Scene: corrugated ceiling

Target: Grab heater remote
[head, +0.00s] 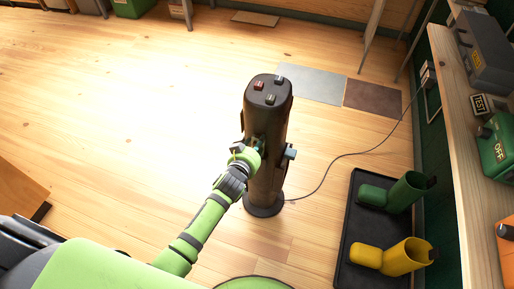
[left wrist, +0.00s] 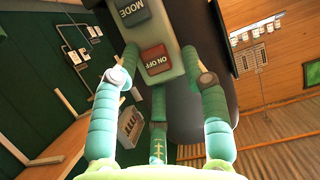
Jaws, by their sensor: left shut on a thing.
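The black column heater (head: 267,110) stands upright on the wooden floor, with small buttons on its top. My left gripper (head: 262,148) is at the heater's near side, about halfway up. In the left wrist view the grey remote (left wrist: 155,62) shows a red ON/OFF button and a dark MODE button. The green fingers of my left gripper (left wrist: 160,58) are on both sides of the remote's near end and are shut on it. The dark heater body is right behind it. In the head view the remote is mostly hidden by my gripper. My right gripper is not in view.
A black tray (head: 345,245) with green boots (head: 405,192) and yellow boots (head: 405,258) is to the right of the heater. A cable (head: 330,165) runs from the heater to the wall. A wooden bench (head: 455,140) lines the right side. The floor at left is clear.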

